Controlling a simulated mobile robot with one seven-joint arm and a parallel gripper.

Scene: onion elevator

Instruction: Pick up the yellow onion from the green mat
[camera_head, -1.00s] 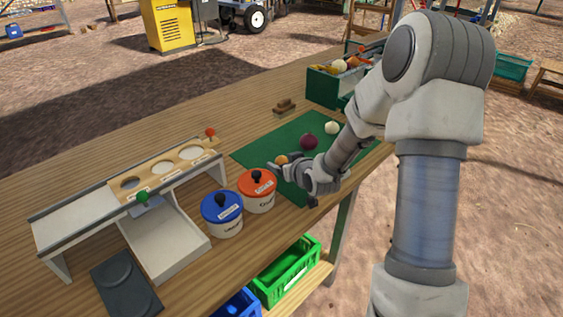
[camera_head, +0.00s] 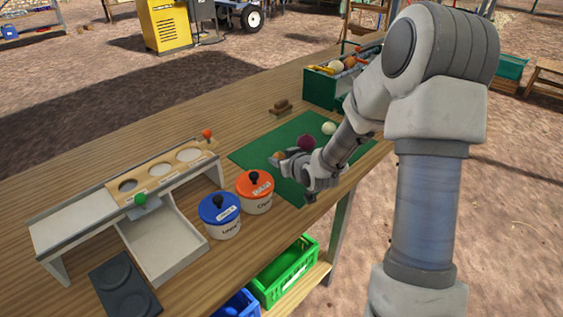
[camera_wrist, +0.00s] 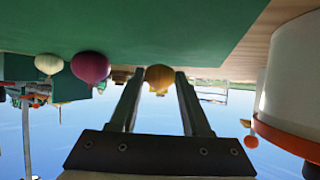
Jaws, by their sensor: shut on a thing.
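The yellow onion (camera_head: 280,156) is between my gripper's fingertips (camera_head: 284,160), over the green mat (camera_head: 251,157). In the wrist view the yellow onion (camera_wrist: 159,77) sits between the two finger ends of my gripper (camera_wrist: 159,84), and the green mat (camera_wrist: 150,30) fills the upper part of that upside-down picture. My gripper is shut on the onion. A purple-red onion (camera_head: 305,142) and a white onion (camera_head: 329,128) are on the mat beyond; both also show at the left in the wrist view. Any gap between the held onion and the mat is hard to judge.
An orange-lidded pot (camera_head: 254,192) and a blue-lidded pot (camera_head: 220,214) stand near the mat's left side. A wooden sorting ramp with holes (camera_head: 132,187) is at the left. A green crate of produce (camera_head: 322,88) stands behind the mat. Bare table lies at the back left.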

